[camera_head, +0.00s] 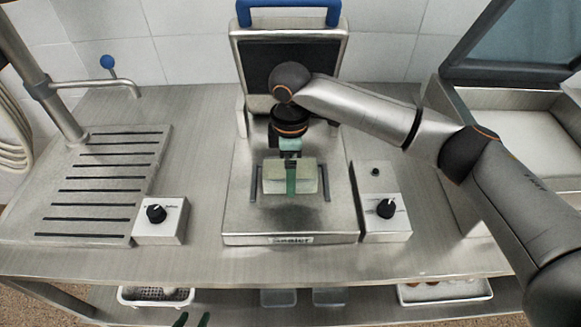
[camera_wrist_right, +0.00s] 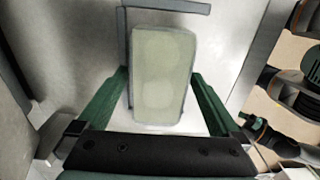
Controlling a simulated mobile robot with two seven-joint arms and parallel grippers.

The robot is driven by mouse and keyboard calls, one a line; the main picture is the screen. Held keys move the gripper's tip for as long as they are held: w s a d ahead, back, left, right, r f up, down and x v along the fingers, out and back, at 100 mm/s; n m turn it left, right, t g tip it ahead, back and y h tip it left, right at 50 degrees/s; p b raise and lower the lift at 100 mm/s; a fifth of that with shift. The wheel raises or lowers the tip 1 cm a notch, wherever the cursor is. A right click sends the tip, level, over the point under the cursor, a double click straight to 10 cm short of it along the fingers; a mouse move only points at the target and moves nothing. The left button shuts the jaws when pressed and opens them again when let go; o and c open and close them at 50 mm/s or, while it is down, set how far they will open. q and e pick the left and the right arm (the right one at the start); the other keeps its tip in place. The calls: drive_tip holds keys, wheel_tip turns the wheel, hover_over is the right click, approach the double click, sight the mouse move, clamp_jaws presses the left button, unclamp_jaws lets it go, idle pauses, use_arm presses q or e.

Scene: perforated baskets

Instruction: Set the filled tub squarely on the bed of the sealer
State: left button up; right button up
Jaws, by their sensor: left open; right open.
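The tub (camera_head: 306,178) is pale green and rectangular, with faint round shapes inside. It sits on the steel bed of the sealer (camera_head: 290,222), between two dark guide bars, and looks roughly parallel to them. My right gripper (camera_head: 291,182) is over the tub and partly hides it. In the right wrist view, the open green fingers of this gripper (camera_wrist_right: 160,76) stand on either side of the tub (camera_wrist_right: 162,85), with gaps visible. My left gripper (camera_head: 192,319) shows only as two separated green fingertips at the bottom edge, open and empty, away from the tub.
The sealer's raised lid (camera_head: 258,62) with a blue handle stands behind my right arm. Knob boxes flank the bed, at left (camera_head: 172,232) and right (camera_head: 398,230). A slotted drainer (camera_head: 140,145) lies at left. Baskets (camera_head: 445,297) sit on the shelf below.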

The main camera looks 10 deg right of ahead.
wheel_tip(320, 180, up, 12)
drive_tip(key=shift+r+b, duration=0.15)
drive_tip(key=shift+b, duration=0.15)
